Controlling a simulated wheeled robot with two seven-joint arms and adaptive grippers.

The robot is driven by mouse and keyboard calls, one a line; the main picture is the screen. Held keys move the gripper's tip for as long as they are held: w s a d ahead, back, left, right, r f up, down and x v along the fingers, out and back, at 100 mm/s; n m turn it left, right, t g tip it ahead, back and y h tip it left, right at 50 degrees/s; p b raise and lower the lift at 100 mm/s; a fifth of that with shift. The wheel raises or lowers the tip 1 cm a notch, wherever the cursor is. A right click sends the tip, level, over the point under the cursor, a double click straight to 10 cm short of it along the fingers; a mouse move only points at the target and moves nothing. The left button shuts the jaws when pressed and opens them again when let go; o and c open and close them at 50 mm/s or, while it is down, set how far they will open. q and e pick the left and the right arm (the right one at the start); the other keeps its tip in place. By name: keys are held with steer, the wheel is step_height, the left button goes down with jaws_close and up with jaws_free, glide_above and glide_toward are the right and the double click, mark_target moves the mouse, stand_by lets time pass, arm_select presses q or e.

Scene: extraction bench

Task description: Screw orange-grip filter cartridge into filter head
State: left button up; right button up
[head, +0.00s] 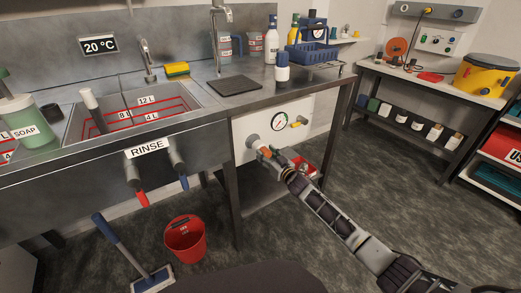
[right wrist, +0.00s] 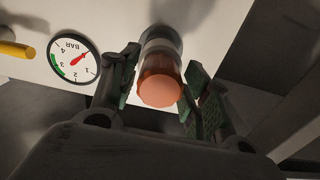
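The orange-grip cartridge (right wrist: 160,84) is at the grey filter head (right wrist: 160,42) on the white panel, its orange end facing the right wrist camera. It appears in line with the head; how far it is screwed in cannot be told. In the head view, the filter head (head: 252,141) and a bit of orange grip (head: 265,151) show just beyond my right gripper (head: 270,155). In the wrist view, my right gripper (right wrist: 163,92) has its green-padded fingers on either side of the orange grip, with narrow gaps, so it looks open around it. My left gripper is out of view.
A pressure gauge (head: 279,121) and a yellow valve handle (head: 299,124) sit beside the filter head on the panel. The bench edge with a metal leg (head: 232,200) is close by. A red bucket (head: 185,238) stands on the floor. The floor at right is clear.

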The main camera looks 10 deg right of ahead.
steer(key=c, duration=0.7)
steer(key=shift+r+m+p, duration=0.15)
steer(key=shift+m+p, duration=0.9)
steer(key=shift+m, duration=0.15)
steer(key=m+p, duration=0.2)
steer(key=m, duration=0.1)
steer(key=m+p, duration=0.1)
steer(key=m, duration=0.1)
steer(key=shift+m, duration=0.4)
steer(key=shift+m+p, duration=0.3)
steer(key=shift+m, duration=0.6)
steer(key=m, duration=0.3)
steer(key=shift+w, duration=0.1)
steer(key=o, duration=1.2)
